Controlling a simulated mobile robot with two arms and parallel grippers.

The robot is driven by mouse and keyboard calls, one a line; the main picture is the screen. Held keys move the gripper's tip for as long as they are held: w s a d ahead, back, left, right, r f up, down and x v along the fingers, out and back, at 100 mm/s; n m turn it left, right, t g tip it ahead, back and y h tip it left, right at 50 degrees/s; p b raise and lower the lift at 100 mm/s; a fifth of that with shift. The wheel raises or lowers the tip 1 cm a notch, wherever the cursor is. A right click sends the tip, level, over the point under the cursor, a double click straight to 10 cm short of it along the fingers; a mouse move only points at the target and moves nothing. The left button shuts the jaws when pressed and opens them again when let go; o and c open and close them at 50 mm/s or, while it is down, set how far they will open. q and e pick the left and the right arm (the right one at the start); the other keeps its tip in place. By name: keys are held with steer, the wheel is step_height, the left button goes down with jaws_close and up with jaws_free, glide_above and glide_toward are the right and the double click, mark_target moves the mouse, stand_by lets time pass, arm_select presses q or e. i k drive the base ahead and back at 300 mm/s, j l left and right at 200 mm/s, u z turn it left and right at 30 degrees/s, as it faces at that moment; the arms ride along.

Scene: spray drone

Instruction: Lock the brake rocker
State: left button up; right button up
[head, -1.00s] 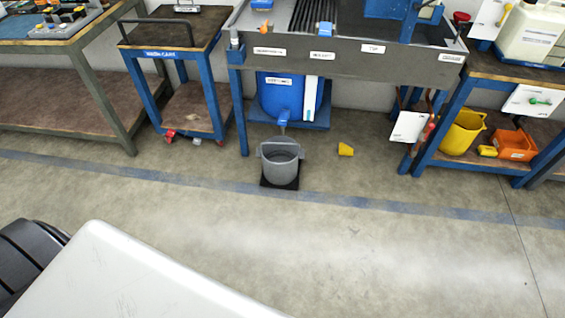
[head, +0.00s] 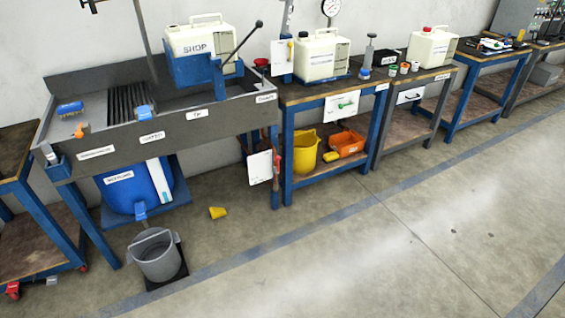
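A small wheeled cart (head: 50,205) with blue legs and brown shelves is cut off by the left edge in the head view. Red parts show at its feet, one at the near foot (head: 12,290) and a smaller one at the far foot (head: 83,267). They look like caster parts. They are too small to tell whether either is a brake rocker, or how it is set. Neither of my grippers is in view.
A grey sink bench (head: 225,115) stands right of the cart, with a blue drum (head: 130,190) below. A grey bucket (head: 160,262) and a yellow cup (head: 217,213) are on the floor. Workbenches (head: 375,80) line the wall. The floor (head: 400,260) in front is clear.

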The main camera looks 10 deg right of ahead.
mark_target(13, 287)
steer(key=u, duration=1.6)
steer(key=i+u, duration=0.15)
steer(key=i, duration=0.45)
steer(key=i+u, duration=0.1)
steer(key=i, duration=0.55)
steer(key=i+u, duration=0.15)
steer(key=i, duration=0.45)
steer(key=i+l+u, duration=0.1)
steer(key=i, duration=0.5)
steer(key=i+l+u, duration=0.15)
steer(key=i+l, duration=0.15)
steer(key=i, duration=0.3)
